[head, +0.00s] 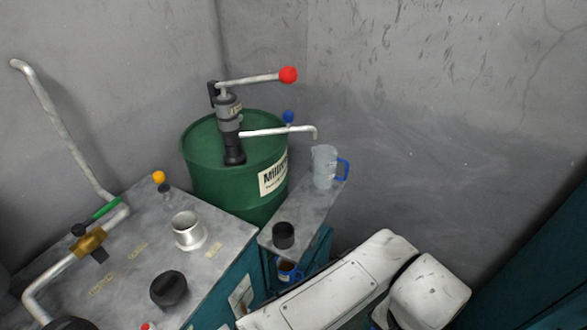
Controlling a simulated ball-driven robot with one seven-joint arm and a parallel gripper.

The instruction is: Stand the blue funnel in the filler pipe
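The likely filler pipe is a short, open metal pipe (187,230) standing upright on the grey top of the left cabinet. Its mouth faces up and nothing stands in it. A small blue object (289,273) with a dark or brownish inside sits low in the teal stand, below its grey top. It is partly hidden, and I cannot tell whether it is the blue funnel. No other funnel shape shows clearly. My gripper is not in view; only white parts of my arm show at the lower right.
A green drum (205,180) with a red-knobbed hand pump stands behind. A clear jug (324,168) with a blue handle and a black cup (284,235) stand on the stand's top. A black cap (168,289) and brass valve (89,243) are near the pipe.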

